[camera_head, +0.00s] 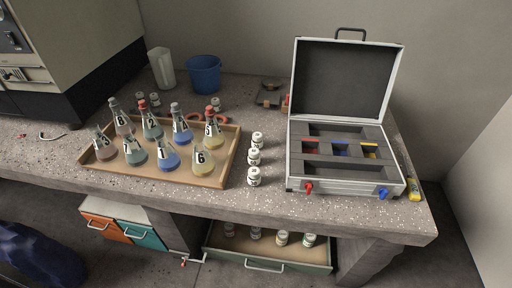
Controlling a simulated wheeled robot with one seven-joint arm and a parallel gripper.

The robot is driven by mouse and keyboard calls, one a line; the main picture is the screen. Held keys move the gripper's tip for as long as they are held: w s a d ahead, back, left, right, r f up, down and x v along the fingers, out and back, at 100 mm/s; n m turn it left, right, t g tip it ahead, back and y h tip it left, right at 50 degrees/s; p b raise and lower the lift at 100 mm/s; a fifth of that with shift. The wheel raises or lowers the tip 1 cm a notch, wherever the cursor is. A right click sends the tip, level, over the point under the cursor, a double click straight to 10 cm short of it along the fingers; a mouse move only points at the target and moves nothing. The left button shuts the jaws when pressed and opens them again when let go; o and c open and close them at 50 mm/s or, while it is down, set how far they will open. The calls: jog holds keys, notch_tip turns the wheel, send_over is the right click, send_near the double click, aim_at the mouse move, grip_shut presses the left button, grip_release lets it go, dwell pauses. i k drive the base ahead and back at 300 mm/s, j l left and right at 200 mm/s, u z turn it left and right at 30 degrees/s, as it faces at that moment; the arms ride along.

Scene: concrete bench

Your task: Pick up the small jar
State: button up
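Three small white jars with printed labels stand upright in a row on the bench between the wooden tray and the open case: a far jar (257,140), a middle jar (254,157) and a near jar (254,176) close to the front edge. More small jars stand behind the tray, one at its right (216,104) and two at its left (155,99). Several jars (282,239) also stand in the open lower drawer. Which jar the task means cannot be told. My gripper is not in view.
The wooden tray (236,150) holds several numbered flasks. The open silver case (345,185) stands at the right. A blue bucket (203,74), a clear jug (161,68) and a scale-like device (269,92) are at the back. The open drawer (265,266) juts out below the bench (225,196).

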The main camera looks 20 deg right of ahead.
aim_at(254, 177)
jog(key=i+j+z, duration=0.15)
jog(key=j+z, duration=0.75)
jog(key=j, duration=0.2)
